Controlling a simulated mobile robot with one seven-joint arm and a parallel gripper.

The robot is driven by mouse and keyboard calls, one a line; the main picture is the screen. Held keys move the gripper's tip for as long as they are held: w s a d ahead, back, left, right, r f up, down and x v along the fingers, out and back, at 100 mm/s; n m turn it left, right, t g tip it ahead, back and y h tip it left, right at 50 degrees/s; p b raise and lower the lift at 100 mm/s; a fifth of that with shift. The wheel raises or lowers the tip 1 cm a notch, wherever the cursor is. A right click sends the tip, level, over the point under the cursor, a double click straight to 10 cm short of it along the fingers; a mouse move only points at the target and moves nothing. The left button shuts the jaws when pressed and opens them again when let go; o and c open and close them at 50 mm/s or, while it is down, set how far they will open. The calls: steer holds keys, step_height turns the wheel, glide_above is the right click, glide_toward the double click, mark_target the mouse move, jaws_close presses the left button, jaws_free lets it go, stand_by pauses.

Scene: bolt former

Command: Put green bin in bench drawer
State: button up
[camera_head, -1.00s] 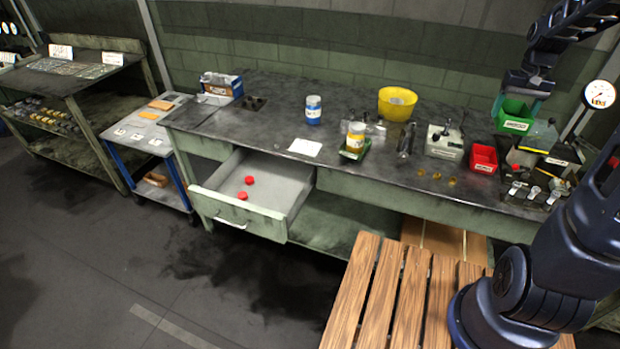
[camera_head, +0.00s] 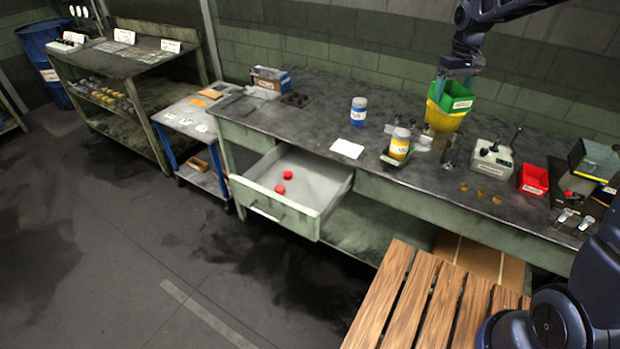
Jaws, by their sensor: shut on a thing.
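The bench drawer (camera_head: 308,196) stands pulled open at the left front of the bench (camera_head: 300,122). Two red round objects (camera_head: 283,182) lie in it, and the rest of its floor is bare.
A blue-labelled jar (camera_head: 358,111), a yellow jar (camera_head: 399,145) in a green tray, a white sheet (camera_head: 347,148), a control box (camera_head: 491,158) with levers and a red bin (camera_head: 533,180) stand on the bench. A slatted wooden surface (camera_head: 415,300) lies in front. The bench top behind the drawer is mostly clear.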

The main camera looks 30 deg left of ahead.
steer(key=s+a+n, duration=0.2)
steer(key=s+a, duration=0.3)
steer(key=a, duration=0.5)
steer(key=s+a+n, duration=0.3)
steer(key=s+a, duration=0.1)
steer(key=a, duration=0.6)
steer(key=n, duration=0.4)
glide_above(305, 201)
steer(key=f, duration=0.1)
step_height(305, 201, down, 38)
steer(key=shift+f, duration=0.15)
steer(key=shift+f, duration=0.1)
steer(key=o, duration=1.2)
steer(key=shift+o, duration=0.4)
step_height(305, 201, up, 12)
